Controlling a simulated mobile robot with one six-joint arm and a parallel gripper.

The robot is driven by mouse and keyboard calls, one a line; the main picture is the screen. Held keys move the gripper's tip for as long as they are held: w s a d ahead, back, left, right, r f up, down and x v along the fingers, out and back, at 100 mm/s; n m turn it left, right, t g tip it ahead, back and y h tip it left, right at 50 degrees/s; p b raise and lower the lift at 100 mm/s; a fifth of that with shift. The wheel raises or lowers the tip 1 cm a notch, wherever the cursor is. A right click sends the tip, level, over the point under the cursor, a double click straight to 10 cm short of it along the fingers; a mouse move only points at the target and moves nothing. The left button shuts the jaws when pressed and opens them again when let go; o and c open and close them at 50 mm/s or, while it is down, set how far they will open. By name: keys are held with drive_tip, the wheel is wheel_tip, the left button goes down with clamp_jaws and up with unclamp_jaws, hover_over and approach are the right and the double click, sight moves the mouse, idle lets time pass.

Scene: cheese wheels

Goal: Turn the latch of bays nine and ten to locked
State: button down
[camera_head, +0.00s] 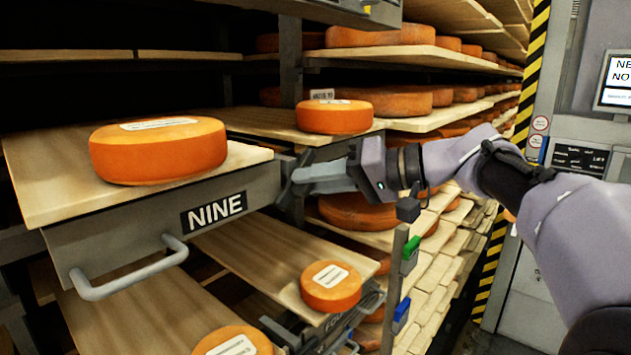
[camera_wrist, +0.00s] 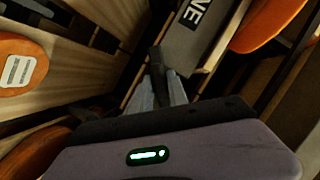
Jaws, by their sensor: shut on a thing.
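The grey front of bay nine (camera_head: 130,245) carries a black NINE label (camera_head: 213,211) and a bar handle (camera_head: 130,275). Its board holds an orange cheese wheel (camera_head: 158,155). My gripper (camera_head: 292,180) is at the right end of this front, beside the dark upright. In the wrist view its fingers (camera_wrist: 160,95) are closed around a dark latch lever (camera_wrist: 157,60) next to the NINE front (camera_wrist: 200,38). In the head view the fingers mostly hide the latch. Its locked or unlocked position cannot be told, and no label for bay ten is readable.
A cheese (camera_head: 334,117) sits on a board just behind my gripper. Lower boards hold more cheeses (camera_head: 330,286). A post with green and blue tags (camera_head: 397,290) stands below my wrist. Loaded racks run back on the right, beside a striped post (camera_head: 530,70) and a machine cabinet.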

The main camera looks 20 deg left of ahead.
drive_tip(key=m, duration=0.1)
drive_tip(key=m+g+y, duration=0.1)
drive_tip(key=m, duration=0.1)
drive_tip(key=shift+w+f+y+b, duration=0.1)
drive_tip(key=shift+f+y+b, duration=0.05)
drive_tip(key=shift+y+b, duration=0.2)
drive_tip(key=shift+m+y+b, duration=0.45)
drive_tip(key=shift+m+y, duration=0.2)
drive_tip(key=shift+m, duration=1.15)
drive_tip(key=c, duration=1.4)
unclamp_jaws()
drive_tip(key=shift+o, duration=0.2)
drive_tip(key=shift+d, duration=0.15)
drive_tip(key=d, duration=1.7)
drive_tip(key=shift+d+b, duration=0.15)
drive_tip(key=shift+b, duration=0.2)
